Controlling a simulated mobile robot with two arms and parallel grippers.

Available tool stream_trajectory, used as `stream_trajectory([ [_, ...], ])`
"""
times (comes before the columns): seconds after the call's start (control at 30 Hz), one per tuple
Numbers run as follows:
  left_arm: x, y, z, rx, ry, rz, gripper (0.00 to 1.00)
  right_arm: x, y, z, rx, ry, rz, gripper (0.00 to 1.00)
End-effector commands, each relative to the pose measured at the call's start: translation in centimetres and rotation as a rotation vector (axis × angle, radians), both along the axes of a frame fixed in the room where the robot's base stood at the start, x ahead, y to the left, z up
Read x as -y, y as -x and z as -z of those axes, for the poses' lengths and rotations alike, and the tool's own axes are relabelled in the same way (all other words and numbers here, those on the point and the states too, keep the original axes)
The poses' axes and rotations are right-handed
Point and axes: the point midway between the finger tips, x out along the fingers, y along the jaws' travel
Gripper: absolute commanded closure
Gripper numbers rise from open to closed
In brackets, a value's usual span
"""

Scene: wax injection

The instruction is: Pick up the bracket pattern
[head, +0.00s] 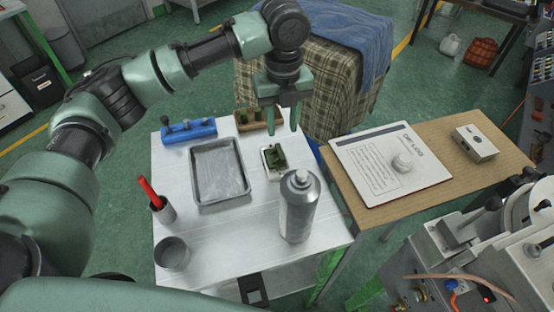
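A small dark green piece, which looks like the bracket pattern (278,157), sits in a small pale holder (272,171) on the white table, right of the grey tray. My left gripper (283,127) hangs fingers down above and slightly behind it, in front of a wooden block. Its two green fingers are apart with nothing visible between them. I cannot tell its exact height above the table. My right gripper is not in view.
A grey spray can (298,208) stands close in front of the holder. The grey tray (198,172), a blue tool rack (188,131), a wooden block (248,120) and two cups share the white table (222,245). A log sheet (370,175) lies on the wooden table at right.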

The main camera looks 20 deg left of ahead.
Motion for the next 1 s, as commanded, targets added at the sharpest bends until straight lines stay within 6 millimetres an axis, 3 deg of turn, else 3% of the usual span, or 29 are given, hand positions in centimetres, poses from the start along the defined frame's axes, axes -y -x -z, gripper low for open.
stream_trajectory([
  [0.5,-0.7,0.4,6.4,-0.001,0.001,0.001,0.64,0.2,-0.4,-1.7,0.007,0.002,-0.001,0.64],
  [0.77,-0.6,0.3,6.9,0.001,0.001,0.002,0.64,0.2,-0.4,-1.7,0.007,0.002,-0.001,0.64],
  [0.8,-0.6,0.3,6.9,0.001,0.001,0.002,0.66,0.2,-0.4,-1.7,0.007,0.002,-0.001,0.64],
  [0.93,-0.6,0.3,6.8,0.001,0.001,0.002,1.00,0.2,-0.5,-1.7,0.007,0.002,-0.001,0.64],
  [1.0,-0.6,0.3,6.8,0.001,0.001,0.002,1.00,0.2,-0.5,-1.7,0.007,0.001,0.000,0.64],
])
